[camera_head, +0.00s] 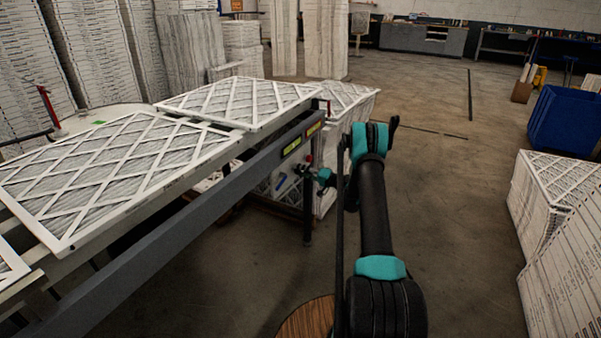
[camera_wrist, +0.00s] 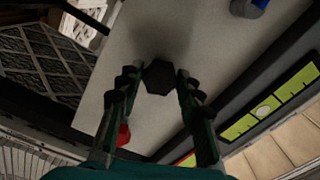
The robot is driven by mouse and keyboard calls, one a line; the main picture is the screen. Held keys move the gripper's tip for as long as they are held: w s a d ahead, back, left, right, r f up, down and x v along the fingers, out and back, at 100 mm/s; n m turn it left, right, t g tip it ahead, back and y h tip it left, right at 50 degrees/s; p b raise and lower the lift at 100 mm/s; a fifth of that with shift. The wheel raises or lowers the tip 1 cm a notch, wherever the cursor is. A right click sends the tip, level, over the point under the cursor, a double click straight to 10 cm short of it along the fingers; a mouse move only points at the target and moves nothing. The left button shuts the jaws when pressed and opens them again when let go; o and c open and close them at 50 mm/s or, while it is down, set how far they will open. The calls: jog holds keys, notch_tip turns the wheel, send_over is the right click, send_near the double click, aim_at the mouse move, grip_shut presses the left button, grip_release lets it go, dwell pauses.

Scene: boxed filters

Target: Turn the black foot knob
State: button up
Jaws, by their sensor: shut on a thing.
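The black foot knob (camera_wrist: 160,77) shows in the wrist view as a dark, many-sided knob against a grey surface. My gripper (camera_wrist: 157,82) has one finger on each side of it, and the fingertips close on its sides. In the head view my gripper (camera_head: 321,177) is at the end of the conveyor frame, beside the leg. The knob cannot be made out in the head view.
The grey conveyor frame (camera_head: 190,225) carries white framed filters (camera_head: 115,170). A small red part (camera_wrist: 123,134) is near the fingers. Filter stacks (camera_head: 565,185) and a blue bin (camera_head: 566,122) stand right. The floor between is clear.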

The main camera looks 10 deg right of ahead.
jog(key=shift+n, duration=1.1)
jog(key=shift+f, duration=0.1)
jog(key=shift+s, duration=0.1)
jog(key=o, duration=1.2)
jog(key=shift+c, duration=0.2)
jog(key=shift+d, duration=0.15)
jog(key=v, duration=1.1)
jog(key=shift+s+d, duration=0.25)
jog(key=shift+d, duration=0.05)
